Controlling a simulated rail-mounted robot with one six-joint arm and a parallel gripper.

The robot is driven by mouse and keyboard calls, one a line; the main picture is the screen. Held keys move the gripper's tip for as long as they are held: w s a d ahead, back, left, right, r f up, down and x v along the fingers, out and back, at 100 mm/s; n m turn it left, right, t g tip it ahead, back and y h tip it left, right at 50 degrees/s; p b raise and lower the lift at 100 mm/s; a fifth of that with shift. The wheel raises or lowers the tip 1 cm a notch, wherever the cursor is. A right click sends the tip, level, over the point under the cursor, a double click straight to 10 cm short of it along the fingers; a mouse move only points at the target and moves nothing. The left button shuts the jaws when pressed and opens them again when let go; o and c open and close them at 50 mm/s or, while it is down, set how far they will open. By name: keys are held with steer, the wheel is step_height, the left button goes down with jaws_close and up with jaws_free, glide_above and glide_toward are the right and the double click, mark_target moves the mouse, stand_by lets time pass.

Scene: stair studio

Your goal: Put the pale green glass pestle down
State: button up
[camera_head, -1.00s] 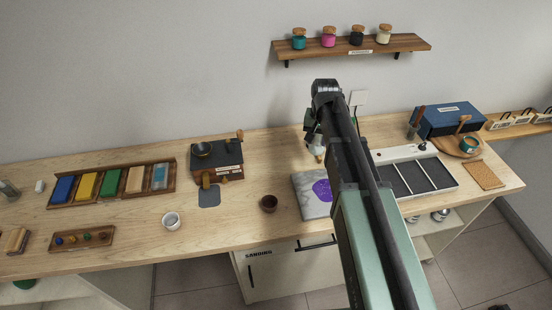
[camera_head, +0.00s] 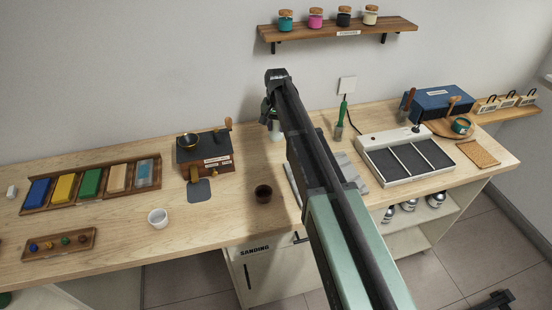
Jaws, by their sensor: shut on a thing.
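My gripper (camera_head: 267,112) is at the far end of my arm, over the back part of the workbench, between the dark box with the small bowl and the green-handled tool. It is shut on the pale green glass pestle (camera_head: 276,132), which shows only as a small pale shape under the fingers. Most of the pestle is hidden by my gripper and arm. I cannot tell whether its foot touches the bench. The grey slab (camera_head: 293,184) lies in front, mostly covered by my arm.
The dark box (camera_head: 207,160) is left of my gripper. The green-handled tool (camera_head: 341,115) and divided white tray (camera_head: 371,144) are to the right. Bare wood (camera_head: 248,160) lies left of my arm.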

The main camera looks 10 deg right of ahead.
step_height(320, 180, down, 8)
steer(key=b, duration=0.5)
steer(key=shift+b, duration=0.35)
steer(key=shift+r, duration=0.2)
steer(key=shift+f, duration=0.15)
steer(key=o, duration=0.9)
